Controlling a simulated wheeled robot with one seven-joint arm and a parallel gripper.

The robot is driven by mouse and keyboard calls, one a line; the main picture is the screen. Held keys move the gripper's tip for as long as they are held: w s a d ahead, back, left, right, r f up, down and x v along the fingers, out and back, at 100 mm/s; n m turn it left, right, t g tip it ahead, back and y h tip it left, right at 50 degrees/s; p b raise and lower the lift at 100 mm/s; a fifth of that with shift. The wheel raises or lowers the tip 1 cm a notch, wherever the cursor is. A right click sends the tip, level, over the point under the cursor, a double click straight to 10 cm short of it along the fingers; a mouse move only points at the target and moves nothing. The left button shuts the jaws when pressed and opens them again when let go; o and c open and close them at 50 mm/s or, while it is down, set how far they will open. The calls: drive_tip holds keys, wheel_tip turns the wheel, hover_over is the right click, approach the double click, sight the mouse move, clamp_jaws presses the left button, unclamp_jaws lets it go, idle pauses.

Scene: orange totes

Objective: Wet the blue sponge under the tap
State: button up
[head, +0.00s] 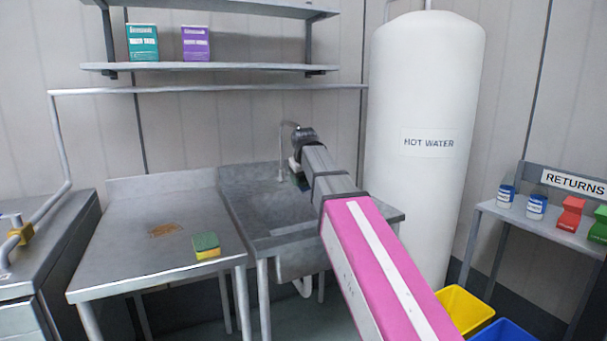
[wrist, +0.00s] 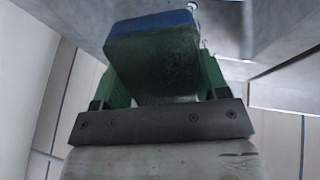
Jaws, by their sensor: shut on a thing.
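The sink (head: 285,242) is a grey metal basin in the middle of the head view. A thin curved tap (head: 283,150) rises at its back edge. My gripper (head: 299,180) is over the back of the basin, close to the tap, and mostly hidden behind my arm. In the wrist view, my gripper (wrist: 155,85) has its green fingers shut on the blue sponge (wrist: 152,60), a block with a blue top edge and a darker, greenish face. I cannot tell whether water is running or touches the sponge.
A yellow and green sponge (head: 206,246) lies on the metal drainboard (head: 125,262), near a brown stain (head: 165,230). A white hot water tank (head: 425,110) stands right of the sink. A yellow bin (head: 463,310) and a blue bin (head: 503,331) are on the floor.

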sight(304, 181)
drive_tip(key=shift+s, duration=0.1)
drive_tip(key=shift+s+r, duration=1)
drive_tip(key=shift+s, duration=0.2)
drive_tip(key=shift+s+r, duration=1)
drive_tip(key=shift+s, duration=0.2)
